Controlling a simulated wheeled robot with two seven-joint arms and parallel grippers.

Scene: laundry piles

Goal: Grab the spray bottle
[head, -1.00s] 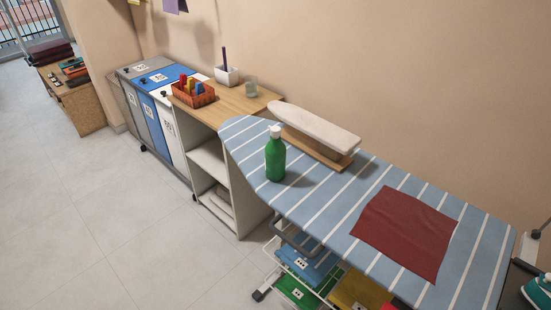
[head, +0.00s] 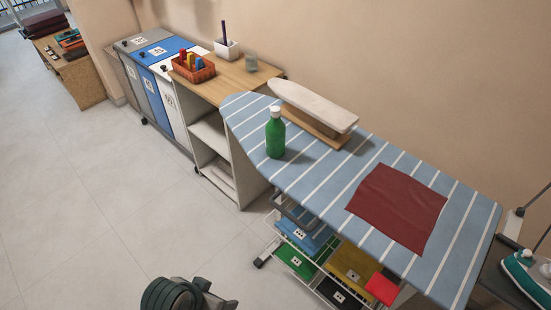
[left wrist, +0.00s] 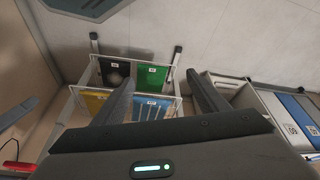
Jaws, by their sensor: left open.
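The green spray bottle (head: 275,137) with a white top stands upright on the striped ironing board (head: 300,178), near its left, narrower end. My left gripper (head: 215,293) has its dark tip at the bottom of the head view, over the floor, well below and apart from the bottle. In the left wrist view my left gripper (left wrist: 162,88) shows two dark fingers spread apart with nothing between them. The bottle is not seen in the left wrist view. My right gripper is not in view.
A padded sleeve board (head: 314,105) stands behind the bottle. A red cloth (head: 398,208) lies flat on the board's right part. A teal iron (head: 530,275) is at the far right. A rack of coloured bins (head: 300,258) is under the board. The floor to the left is clear.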

